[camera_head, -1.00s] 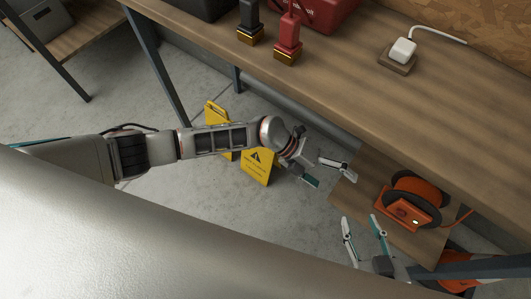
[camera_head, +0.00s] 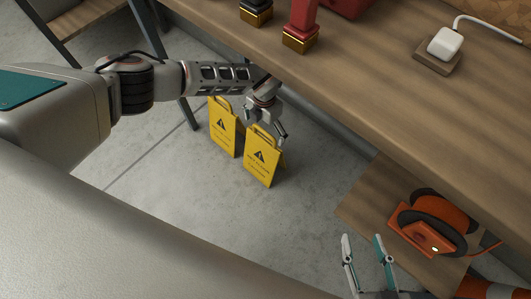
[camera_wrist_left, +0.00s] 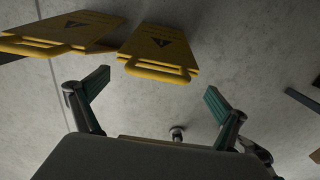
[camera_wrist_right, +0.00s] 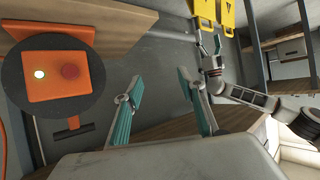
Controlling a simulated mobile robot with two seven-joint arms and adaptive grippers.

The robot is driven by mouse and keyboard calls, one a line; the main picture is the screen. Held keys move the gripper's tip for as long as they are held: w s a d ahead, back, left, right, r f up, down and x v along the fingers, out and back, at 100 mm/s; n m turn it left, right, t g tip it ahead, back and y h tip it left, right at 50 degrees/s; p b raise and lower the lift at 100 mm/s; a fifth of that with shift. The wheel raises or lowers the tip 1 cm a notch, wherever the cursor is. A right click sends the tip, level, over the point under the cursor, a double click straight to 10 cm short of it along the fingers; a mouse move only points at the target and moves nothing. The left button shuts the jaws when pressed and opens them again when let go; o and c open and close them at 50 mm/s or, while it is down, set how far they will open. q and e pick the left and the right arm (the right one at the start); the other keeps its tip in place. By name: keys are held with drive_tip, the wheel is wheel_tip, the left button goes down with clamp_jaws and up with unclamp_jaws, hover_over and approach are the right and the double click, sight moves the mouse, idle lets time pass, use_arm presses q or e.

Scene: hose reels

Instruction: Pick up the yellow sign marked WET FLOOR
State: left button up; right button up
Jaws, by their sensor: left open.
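Two yellow folding signs with black warning triangles stand side by side on the grey floor: a left sign (camera_head: 223,130) and a right sign (camera_head: 262,160). Their lettering is too small to read, so I cannot tell which says WET FLOOR. My left gripper (camera_head: 265,122) is open just above the right sign's top handle. In the left wrist view, the right sign (camera_wrist_left: 160,48) and left sign (camera_wrist_left: 62,32) lie beyond the open fingers (camera_wrist_left: 157,92), with nothing between them. My right gripper (camera_head: 362,243) is open and empty, away from the signs.
A wooden workbench (camera_head: 400,110) overhangs the floor just right of my left arm. An orange hose reel (camera_head: 430,225) sits on a lower wooden board (camera_head: 365,205). A dark table leg (camera_head: 182,105) stands behind the left sign. The floor in front of the signs is clear.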

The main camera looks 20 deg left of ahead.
sight(264, 131)
use_arm(q)
drive_tip(key=f, duration=0.1)
drive_tip(key=f+b, duration=0.1)
drive_tip(key=f, duration=0.1)
drive_tip(key=shift+s+a+f, duration=0.15)
drive_tip(key=shift+s+f, duration=0.05)
drive_tip(key=shift+w+f+b, duration=0.3)
drive_tip(key=shift+f+b, duration=0.25)
drive_tip(key=shift+f, duration=0.1)
drive_tip(key=shift+w+r, duration=0.1)
drive_tip(key=shift+r, duration=0.1)
drive_tip(key=c, duration=2.1)
drive_tip(key=shift+c, duration=0.2)
use_arm(e)
drive_tip(key=shift+w+a+r+m+t, duration=0.35)
drive_tip(key=shift+w+a+r, duration=0.2)
drive_tip(key=shift+a+r, duration=0.25)
drive_tip(key=shift+r, duration=0.1)
